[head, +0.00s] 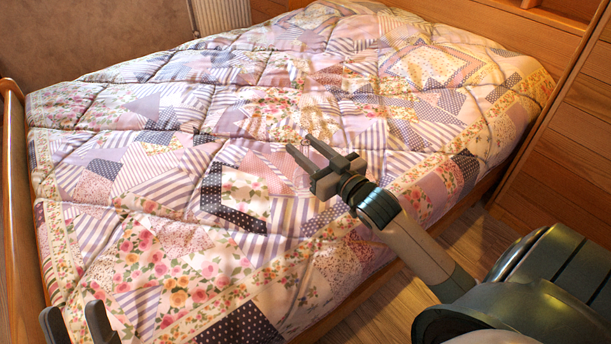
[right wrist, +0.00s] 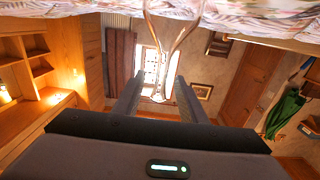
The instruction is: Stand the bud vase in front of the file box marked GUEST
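The bud vase is clear glass and hard to make out. In the right wrist view the vase (right wrist: 168,62) shows between the fingers, its slim neck low in the picture and its wider part toward the quilt at the top edge. My right gripper (head: 301,143) is over the bed in the head view, fingers parted; in the right wrist view the gripper (right wrist: 160,80) seems to leave a gap on each side of the neck. Whether the vase rests on the quilt is unclear. My left gripper (head: 77,322) is open and empty at the lower left. No file box is in view.
The patchwork quilt (head: 150,200) covers the bed and looks otherwise clear. A wooden bed rail (head: 14,200) runs along the left and wooden panelling (head: 550,150) stands at the right. Wooden shelves (right wrist: 35,60) show at the left of the right wrist view.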

